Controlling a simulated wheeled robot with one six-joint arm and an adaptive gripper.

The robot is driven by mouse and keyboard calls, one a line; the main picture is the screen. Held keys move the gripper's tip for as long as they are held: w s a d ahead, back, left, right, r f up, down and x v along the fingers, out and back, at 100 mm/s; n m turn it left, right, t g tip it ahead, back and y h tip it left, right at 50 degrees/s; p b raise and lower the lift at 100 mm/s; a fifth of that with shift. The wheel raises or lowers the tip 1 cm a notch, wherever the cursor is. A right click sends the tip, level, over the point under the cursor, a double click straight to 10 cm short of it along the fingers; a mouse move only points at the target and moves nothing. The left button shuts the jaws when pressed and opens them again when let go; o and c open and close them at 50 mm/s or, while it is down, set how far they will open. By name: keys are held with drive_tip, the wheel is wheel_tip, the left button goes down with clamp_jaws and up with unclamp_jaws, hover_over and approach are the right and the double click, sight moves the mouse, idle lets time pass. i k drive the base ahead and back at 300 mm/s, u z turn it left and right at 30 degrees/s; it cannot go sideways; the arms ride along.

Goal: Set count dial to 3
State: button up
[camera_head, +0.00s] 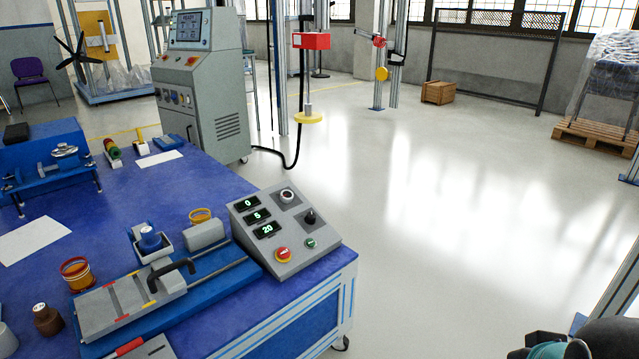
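A grey control box (290,237) sits on the near right corner of the blue workbench. Its sloped face has three green displays: the top one (248,204) reads 0, the middle one (257,217) looks like 5 or 6, and the bottom one (267,230) reads 20. A round silver-and-black knob (287,195) is at its upper right, and a black pointed knob (311,217) is below that. Labels are too small to read, so I cannot tell which is the count dial. My gripper is not in view; a dark and teal part, possibly of my arm, shows at the bottom right.
The control box also has a red button (283,254) and a green button (310,243). A grey-blue slide fixture (130,302) stands left of it. The workbench (105,212) carries jars, papers and tools. The floor (450,210) to the right is clear.

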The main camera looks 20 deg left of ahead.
sight(286, 197)
drive_tip(key=u, duration=0.1)
drive_tip(key=i, duration=0.65)
drive_tip(key=u, duration=0.8)
drive_tip(key=i, duration=0.5)
drive_tip(key=u, duration=0.45)
